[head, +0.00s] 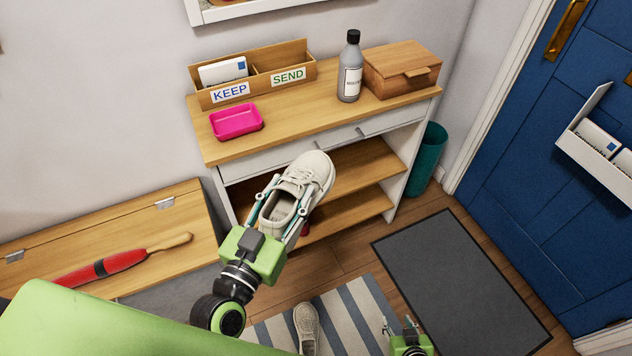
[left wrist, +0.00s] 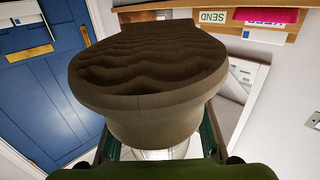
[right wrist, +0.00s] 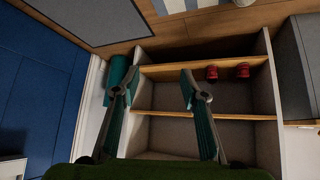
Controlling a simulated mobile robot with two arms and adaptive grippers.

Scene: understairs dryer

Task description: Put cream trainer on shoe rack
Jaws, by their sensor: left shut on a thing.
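My left gripper (head: 268,222) is shut on a cream trainer (head: 308,172) and holds it up, toe away from me, in front of the shoe rack. In the left wrist view the trainer (left wrist: 150,85) fills the middle, its ridged sole showing. The shoe rack is the white cabinet with wooden shelves (head: 362,164); the trainer and gripper hide its left part. In the right wrist view the rack (right wrist: 160,72) has red shoes (right wrist: 228,71) on one shelf. A similar trainer (head: 307,328) stands on the striped rug. My right gripper (right wrist: 158,82) is open and empty; it shows low in the head view (head: 402,328).
The cabinet top carries a pink tray (head: 237,122), a letter organiser (head: 262,85), a bottle (head: 350,70) and a wooden box (head: 402,70). A teal bin (head: 427,160) stands to its right, a low bench (head: 130,232) to its left. A grey mat (head: 460,280) lies before the blue door.

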